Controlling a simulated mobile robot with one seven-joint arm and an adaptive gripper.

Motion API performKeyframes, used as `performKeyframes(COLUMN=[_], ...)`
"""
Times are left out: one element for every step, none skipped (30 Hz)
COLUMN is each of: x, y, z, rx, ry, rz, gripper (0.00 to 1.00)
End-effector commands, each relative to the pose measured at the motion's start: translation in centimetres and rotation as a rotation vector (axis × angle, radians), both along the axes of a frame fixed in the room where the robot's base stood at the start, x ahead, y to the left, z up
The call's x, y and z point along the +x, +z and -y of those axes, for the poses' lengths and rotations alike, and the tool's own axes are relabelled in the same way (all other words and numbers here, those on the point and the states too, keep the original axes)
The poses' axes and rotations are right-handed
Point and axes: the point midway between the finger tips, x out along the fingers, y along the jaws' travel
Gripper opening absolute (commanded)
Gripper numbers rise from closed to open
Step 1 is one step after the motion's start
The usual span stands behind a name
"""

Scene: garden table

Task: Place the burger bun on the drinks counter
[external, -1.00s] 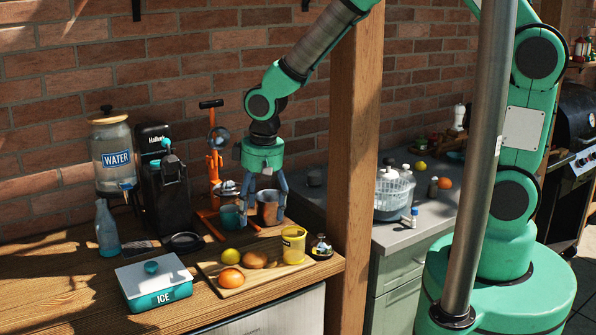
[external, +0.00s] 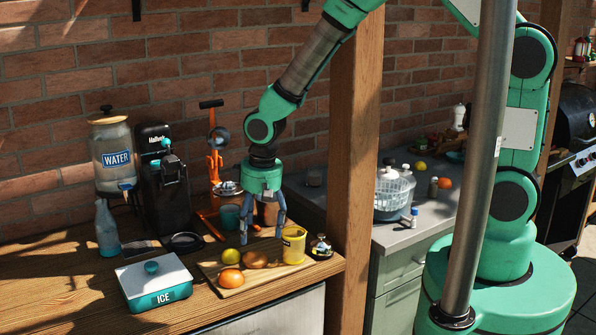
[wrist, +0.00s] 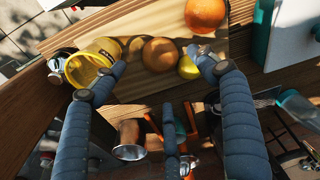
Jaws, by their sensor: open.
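The burger bun (external: 254,259) is a round brown bun on a wooden cutting board (external: 233,291), between a yellow-green lemon or lime, an orange and a yellow cup. It also shows in the wrist view (wrist: 160,54). The wooden counter (external: 75,280) with the water dispenser and ice box bears the board; it looks like the drinks counter. My gripper (external: 262,236) is open and empty, above and slightly behind the bun. In the wrist view its spread fingers (wrist: 160,76) point toward the bun, with nothing between them.
The orange (external: 230,278), the lemon or lime (external: 230,256) and the yellow cup (external: 293,245) stand close around the bun. An ice box (external: 153,284) is left of the board. A wooden post (external: 352,170) rises at the right. The counter's front left is clear.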

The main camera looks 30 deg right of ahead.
Motion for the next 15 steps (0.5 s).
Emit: performKeyframes(x=[0.0,0.1,0.1,0.2,0.2,0.2,0.2,0.3,0.3,0.3,0.3,0.3,0.3,0.3,0.3], y=[-0.9,-1.2,-1.7,-1.9,-2.2,-2.4,-2.6,-2.7,-2.8,-2.8,-2.8,-2.8,-2.8,-2.8,-2.8], z=[0.0,0.0,0.0,-0.1,-0.1,-0.1,-0.1,-0.1,-0.1,-0.1,-0.1,-0.1,-0.1,-0.1,-0.1], rx=[-0.002,-0.002,-0.002,-0.002,-0.002,-0.002,-0.002,-0.002,-0.001,0.000,0.000,0.000,0.000,0.000,0.000], ry=[0.000,0.000,0.000,0.000,0.000,0.000,0.000,0.000,0.000,0.000,0.000,0.000,0.000,0.000,0.000], rz=[-0.002,-0.002,-0.001,-0.001,-0.001,-0.001,-0.001,-0.001,-0.002,-0.001,-0.001,-0.001,-0.001,-0.001,-0.001], gripper=[0.73,0.73,0.73,0.73,0.73,0.73,0.73,0.73,0.73,0.73,0.73,0.73,0.73,0.73,0.73])
